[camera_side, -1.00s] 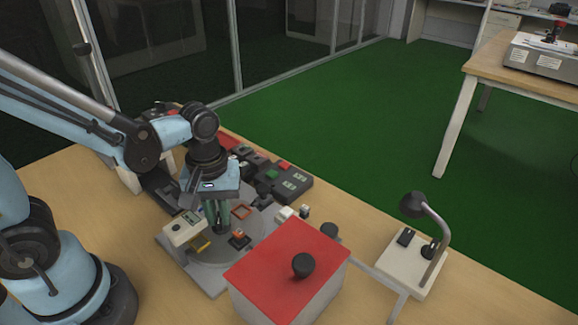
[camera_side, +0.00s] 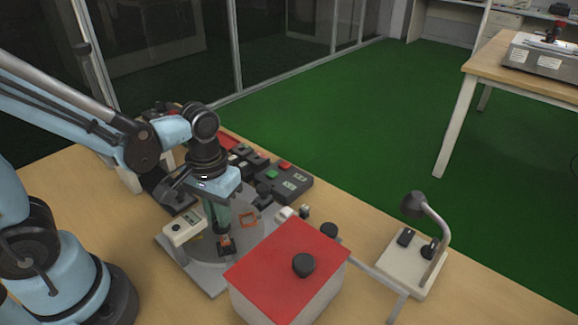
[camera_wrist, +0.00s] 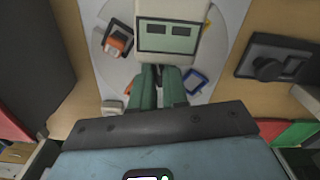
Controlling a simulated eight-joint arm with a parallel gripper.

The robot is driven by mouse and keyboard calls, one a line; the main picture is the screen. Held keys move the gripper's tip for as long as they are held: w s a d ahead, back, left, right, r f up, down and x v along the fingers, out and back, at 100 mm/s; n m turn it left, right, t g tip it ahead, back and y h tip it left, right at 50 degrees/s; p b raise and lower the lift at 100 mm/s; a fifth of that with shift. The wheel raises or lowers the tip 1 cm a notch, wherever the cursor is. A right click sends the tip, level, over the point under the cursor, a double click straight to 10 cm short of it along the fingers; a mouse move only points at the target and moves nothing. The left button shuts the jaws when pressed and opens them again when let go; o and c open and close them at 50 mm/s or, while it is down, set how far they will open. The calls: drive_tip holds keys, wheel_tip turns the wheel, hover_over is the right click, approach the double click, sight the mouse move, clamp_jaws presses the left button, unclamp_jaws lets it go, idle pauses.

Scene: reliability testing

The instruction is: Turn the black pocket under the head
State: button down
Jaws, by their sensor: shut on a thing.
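A round grey turntable (camera_side: 212,256) lies on a plate on the table and carries coloured pockets. The black pocket (camera_side: 226,247) holds an orange piece and sits at the front of the disc; in the wrist view it is left of the head (camera_wrist: 117,40). The head (camera_side: 184,229), a white box with a small display, overhangs the disc's left side; the black pocket is beside it, not under it. My gripper (camera_side: 216,228) points down over the disc's middle, its green fingers shut on the centre knob, which they mostly hide. An orange frame-like pocket (camera_side: 248,219) and a blue one (camera_wrist: 194,81) also show.
A white box with a red top and black knob (camera_side: 290,265) stands close at the right front. A lamp on a pale base (camera_side: 414,262) is farther right. Dark control boxes (camera_side: 283,183) stand behind the turntable.

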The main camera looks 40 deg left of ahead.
drive_tip(key=m, duration=0.6)
drive_tip(key=shift+m, duration=3.1)
drive_tip(key=c, duration=1.3)
unclamp_jaws()
drive_tip(key=shift+r, duration=2.25)
